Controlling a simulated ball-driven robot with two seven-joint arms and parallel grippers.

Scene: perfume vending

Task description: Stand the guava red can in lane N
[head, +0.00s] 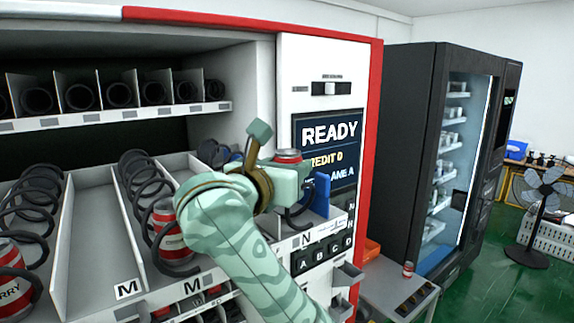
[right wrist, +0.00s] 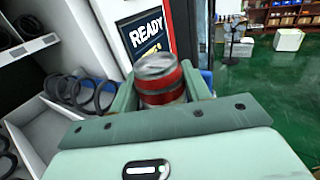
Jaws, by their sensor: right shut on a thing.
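My right gripper (head: 284,170) is shut on a red can with a silver top (head: 288,155), at the right side of the open vending shelf. In the right wrist view the can (right wrist: 160,82) stands roughly upright between the fingers; its flavour name cannot be read. The lane N label (head: 307,240) shows on the shelf's front edge, below and slightly right of the gripper. My arm and gripper hide most of lane N; part of a dark coil (head: 213,153) shows behind them. I cannot tell whether the can touches anything there. My left gripper is not in view.
Left lanes hold dark coils; a red-and-white can (head: 170,232) stands in a lane M and another (head: 12,282) at far left. The READY display panel (head: 328,145) is close behind.

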